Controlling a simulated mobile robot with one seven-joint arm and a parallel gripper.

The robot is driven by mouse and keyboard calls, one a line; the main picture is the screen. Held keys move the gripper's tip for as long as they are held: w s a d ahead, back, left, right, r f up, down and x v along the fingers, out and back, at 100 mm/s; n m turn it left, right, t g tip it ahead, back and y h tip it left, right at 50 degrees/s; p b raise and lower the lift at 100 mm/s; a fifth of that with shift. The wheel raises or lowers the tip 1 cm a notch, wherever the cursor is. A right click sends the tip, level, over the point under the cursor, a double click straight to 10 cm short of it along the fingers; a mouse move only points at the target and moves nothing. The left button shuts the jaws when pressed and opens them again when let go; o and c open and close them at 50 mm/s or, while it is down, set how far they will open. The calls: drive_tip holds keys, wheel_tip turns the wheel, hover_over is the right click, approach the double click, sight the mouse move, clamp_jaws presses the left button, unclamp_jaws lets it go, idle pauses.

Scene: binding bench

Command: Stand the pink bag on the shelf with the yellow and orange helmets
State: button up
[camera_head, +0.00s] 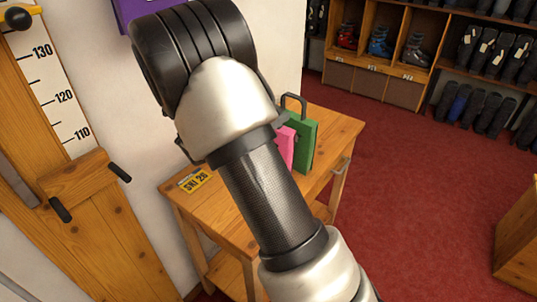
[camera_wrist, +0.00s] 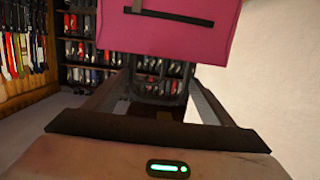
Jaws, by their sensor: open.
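The pink bag (camera_head: 286,145) stands on the small wooden table in the head view, partly hidden behind my arm, beside a green bag (camera_head: 304,143). In the wrist view the pink bag (camera_wrist: 168,28) fills the upper middle, with a dark slot or strip across it. My gripper (camera_wrist: 157,80) is open, its two fingers pointing forward. A dark loop shows between them below the bag; I cannot tell whether it is the bag's handle. My fingers are hidden in the head view. Neither view shows the yellow and orange helmets or their shelf.
The wooden table (camera_head: 335,128) has a yellow "SKI 26" plate (camera_head: 195,181) at its left corner. A wooden measuring board (camera_head: 60,110) stands at left. Boot shelves (camera_head: 400,45) line the back.

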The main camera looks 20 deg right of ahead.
drive_tip(key=x, duration=0.5)
drive_tip(key=shift+s+f, duration=0.15)
drive_tip(key=c, duration=1.8)
